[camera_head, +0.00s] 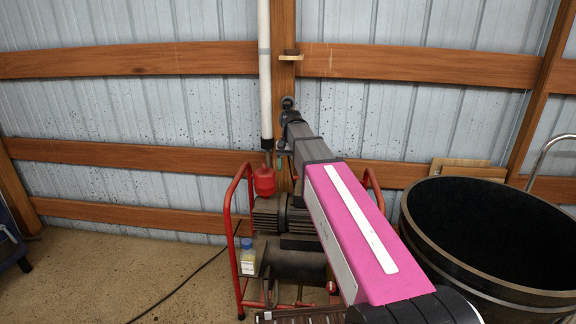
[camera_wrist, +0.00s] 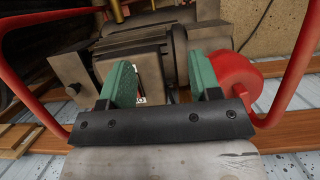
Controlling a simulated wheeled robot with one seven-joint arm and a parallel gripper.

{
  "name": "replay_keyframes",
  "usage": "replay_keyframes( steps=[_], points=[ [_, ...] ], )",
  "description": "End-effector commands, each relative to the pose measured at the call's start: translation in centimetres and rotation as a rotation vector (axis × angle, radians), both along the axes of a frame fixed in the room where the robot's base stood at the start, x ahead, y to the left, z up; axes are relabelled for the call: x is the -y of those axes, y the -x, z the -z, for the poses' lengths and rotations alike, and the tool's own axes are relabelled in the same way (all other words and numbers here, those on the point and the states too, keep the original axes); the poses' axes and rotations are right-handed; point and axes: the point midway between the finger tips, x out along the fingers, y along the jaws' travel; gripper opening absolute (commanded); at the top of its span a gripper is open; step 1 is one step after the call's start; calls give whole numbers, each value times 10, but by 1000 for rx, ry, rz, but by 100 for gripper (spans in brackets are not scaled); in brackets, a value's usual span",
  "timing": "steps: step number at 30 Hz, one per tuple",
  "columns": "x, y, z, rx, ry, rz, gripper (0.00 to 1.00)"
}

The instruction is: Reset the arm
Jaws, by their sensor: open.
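My arm (camera_head: 350,220) is pink and grey and reaches from the lower right toward the wall. Its far end is beside the wooden post, above a compressor-like machine (camera_head: 268,215). My gripper (camera_wrist: 163,78) shows in the wrist view with two green fingers spread apart and nothing between them. The grey machine (camera_wrist: 130,55) lies beyond the fingers in that view, with its motor body behind the gap. I cannot tell the distance from the fingertips to it. In the head view the fingers are too small and partly hidden to make out.
A red tube frame (camera_head: 232,235) surrounds the machine. A red rounded part (camera_head: 264,181) sits under a white vertical pipe (camera_head: 265,75). A large black tub (camera_head: 480,270) stands at right. Wooden rails (camera_head: 130,60) cross the metal wall. The floor (camera_head: 120,270) at left is mostly clear.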

Motion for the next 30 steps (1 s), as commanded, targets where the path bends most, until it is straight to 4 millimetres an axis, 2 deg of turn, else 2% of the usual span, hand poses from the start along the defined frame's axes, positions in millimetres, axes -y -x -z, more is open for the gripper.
replay_keyframes(
  steps=[2,5,15,21,25,30],
  points=[
    [2,4,7,5,-1,-2,57],
    [9,14,29,23,-1,-8,57],
    [52,78,150,151,-1,-68,57],
    [76,124,208,230,10,-119,57],
    [88,151,236,277,19,-152,57],
    [98,173,257,315,30,-184,57]
  ],
)
